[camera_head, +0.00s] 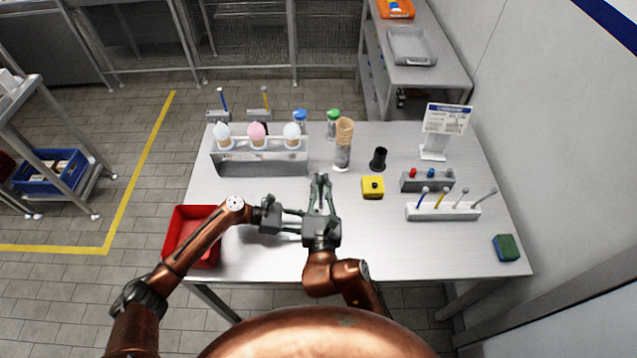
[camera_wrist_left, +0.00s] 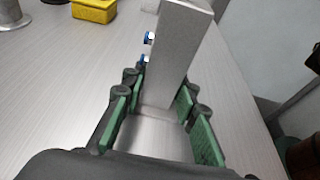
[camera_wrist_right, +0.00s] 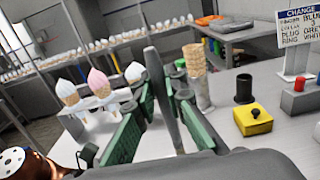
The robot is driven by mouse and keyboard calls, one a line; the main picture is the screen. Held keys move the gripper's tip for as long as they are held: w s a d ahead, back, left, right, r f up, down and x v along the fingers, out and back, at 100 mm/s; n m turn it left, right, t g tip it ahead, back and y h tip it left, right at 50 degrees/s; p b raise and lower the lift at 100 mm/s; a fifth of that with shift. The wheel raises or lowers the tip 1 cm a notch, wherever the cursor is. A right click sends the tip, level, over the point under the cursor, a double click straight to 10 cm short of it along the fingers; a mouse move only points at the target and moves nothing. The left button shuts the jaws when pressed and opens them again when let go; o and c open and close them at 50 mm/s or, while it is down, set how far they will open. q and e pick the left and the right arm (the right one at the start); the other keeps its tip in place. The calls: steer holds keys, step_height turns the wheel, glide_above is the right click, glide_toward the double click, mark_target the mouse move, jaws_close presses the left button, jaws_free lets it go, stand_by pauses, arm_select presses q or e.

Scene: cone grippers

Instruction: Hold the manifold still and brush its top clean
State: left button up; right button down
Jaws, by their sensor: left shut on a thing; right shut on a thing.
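The manifold (camera_wrist_left: 178,55) shows in the left wrist view as a plain grey metal block with small blue-and-white fittings on its left side. My left gripper (camera_head: 302,222) is shut on it, its green-padded fingers on either side. In the head view my right gripper hides the block. My right gripper (camera_head: 320,180) points toward the back of the table. In the right wrist view it is shut on a slim grey bar (camera_wrist_right: 160,95), which seems to be the brush. Its bristles cannot be made out, nor whether it touches the manifold.
A rack of cones (camera_head: 258,168) stands back left, a cone stack (camera_head: 344,130) right of it. A yellow block (camera_head: 373,188), black cup (camera_head: 379,158), tool rack (camera_head: 443,213) and sponge (camera_head: 506,247) lie right. A red bin (camera_head: 183,258) is left.

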mark_target(321, 174)
steer(key=shift+a, duration=0.1)
steer(key=shift+a, duration=1)
steer(key=shift+d+f, duration=0.1)
steer(key=shift+d, duration=0.05)
steer(key=shift+d, duration=1)
steer(key=shift+r, duration=3)
arm_select(q)
steer(key=o, duration=1.5)
